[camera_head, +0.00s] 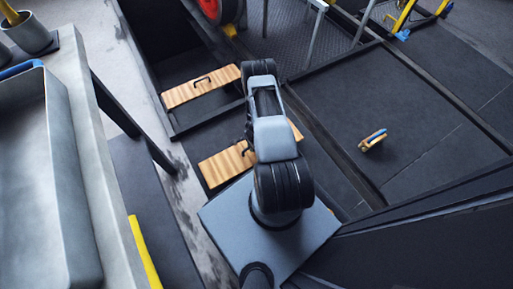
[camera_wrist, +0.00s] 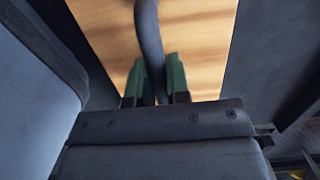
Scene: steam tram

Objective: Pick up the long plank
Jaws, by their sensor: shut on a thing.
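Two light wooden planks with dark handles show in the head view. The nearer one, which I take as the long plank (camera_head: 222,168), runs left to right behind my arm, which hides its middle. The other plank (camera_head: 197,88) lies farther back across a dark recess. In the wrist view, the green fingertips of my gripper (camera_wrist: 160,80) are shut on a dark curved handle (camera_wrist: 149,35) of a wooden plank (camera_wrist: 205,50). In the head view the gripper is mostly hidden by my arm. Whether the plank is clear of the floor, I cannot tell.
A grey bench (camera_head: 92,190) with a trough stands at the left. A small wooden and blue thing (camera_head: 373,139) lies on the dark floor to the right. A red wheel (camera_head: 213,8) and a yellow frame (camera_head: 405,15) are at the back. The floor right of my arm is mostly clear.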

